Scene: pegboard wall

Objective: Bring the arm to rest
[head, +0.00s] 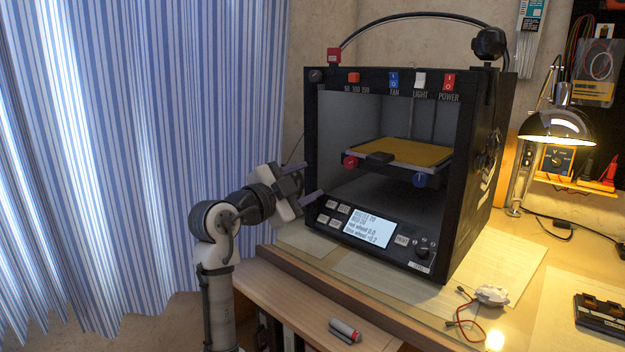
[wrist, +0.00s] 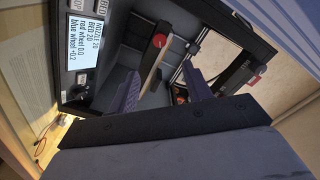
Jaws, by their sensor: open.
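My arm rises at the left of the head view and bends toward the front of a black 3D printer (head: 460,190). My gripper (head: 311,180) is open and empty, its two fingers apart near the printer's front left edge. In the wrist view, my gripper (wrist: 160,88) points toward the printer's open front, with the yellow bed plate and red wheel showing beyond the fingers. I cannot tell whether a finger touches the printer frame.
The printer stands on a wooden desk (head: 520,262) with a lit screen (head: 368,228) low on its front. A lit lamp (head: 556,126) stands at right. A red-wired part (head: 490,295) and a grey-red tool (head: 345,331) lie in front. A striped curtain (head: 130,150) hangs at left.

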